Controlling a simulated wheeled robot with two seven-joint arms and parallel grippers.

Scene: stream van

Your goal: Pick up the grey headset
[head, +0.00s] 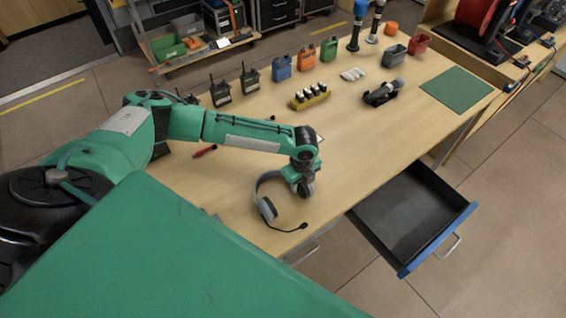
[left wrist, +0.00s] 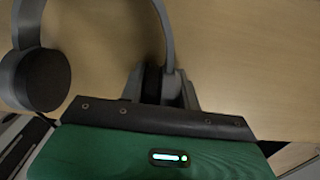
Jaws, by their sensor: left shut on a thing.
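The grey headset (head: 262,197) lies near the front edge of the wooden table, with its dark ear pad and thin microphone boom toward the front. In the left wrist view its grey band (left wrist: 166,30) runs down between my fingers, and a dark round ear cup (left wrist: 38,80) shows at the left. My left gripper (head: 304,190) points down at the headset's right side and is shut on it; it also shows in the left wrist view (left wrist: 162,88). The far ear cup is hidden behind my gripper. My right gripper is not in view.
An open drawer (head: 443,248) with a blue front juts out at the table's right front. Radios (head: 250,80), coloured canisters (head: 306,58), a yellow battery holder (head: 309,96) and a microphone in a black stand (head: 381,93) stand farther back. The wooden table (head: 345,150) is clear right of my gripper.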

